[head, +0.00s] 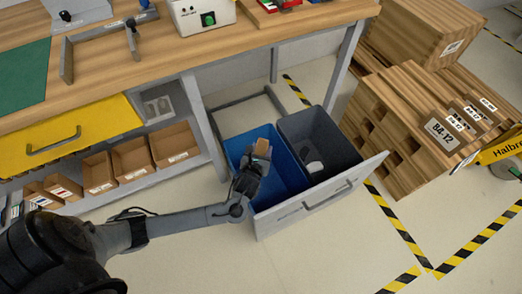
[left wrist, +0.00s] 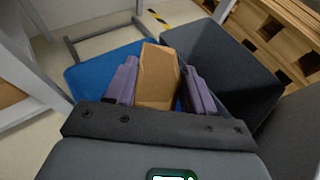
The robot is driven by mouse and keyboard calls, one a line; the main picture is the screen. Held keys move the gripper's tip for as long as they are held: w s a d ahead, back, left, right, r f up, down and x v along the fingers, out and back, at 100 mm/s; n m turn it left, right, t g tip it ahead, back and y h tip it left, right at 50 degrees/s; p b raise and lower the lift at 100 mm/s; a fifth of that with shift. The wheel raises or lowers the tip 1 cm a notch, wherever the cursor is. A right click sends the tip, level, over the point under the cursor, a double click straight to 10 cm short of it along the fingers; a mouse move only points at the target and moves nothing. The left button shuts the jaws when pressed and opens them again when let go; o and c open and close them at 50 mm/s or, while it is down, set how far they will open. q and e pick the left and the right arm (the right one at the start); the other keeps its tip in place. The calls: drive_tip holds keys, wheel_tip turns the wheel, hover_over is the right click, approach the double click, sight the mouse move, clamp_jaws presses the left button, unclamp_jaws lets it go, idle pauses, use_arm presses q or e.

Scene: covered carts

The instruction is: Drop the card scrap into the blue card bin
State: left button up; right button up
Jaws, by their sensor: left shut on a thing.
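The card scrap (head: 262,147) is a small brown piece held between the fingers of my left gripper (head: 253,161). In the left wrist view the scrap (left wrist: 158,76) sits between the two purple-grey fingers (left wrist: 158,88). The blue card bin (head: 287,172) is the left compartment of a pulled-out drawer. My left gripper is over this bin, with the scrap above its opening. The blue bin also shows behind the fingers in the left wrist view (left wrist: 88,78). The bin's floor is partly hidden by my gripper. My right gripper is not in view.
A dark grey bin (head: 338,150) with a pale item (head: 314,167) inside stands right of the blue one. The grey drawer front (head: 318,200) closes the near side. The workbench (head: 170,45) is behind, and stacked wooden crates (head: 395,120) stand to the right.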

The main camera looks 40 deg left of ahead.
use_arm(q)
drive_tip(key=o, duration=1.1)
drive_tip(key=shift+s+d+r+p, duration=0.2)
drive_tip(key=shift+s+r+p, duration=0.1)
drive_tip(key=shift+p, duration=0.1)
drive_tip(key=p+v, duration=0.6)
drive_tip(key=v, duration=0.4)
drive_tip(key=shift+f, duration=0.2)
drive_tip(key=shift+s, duration=0.1)
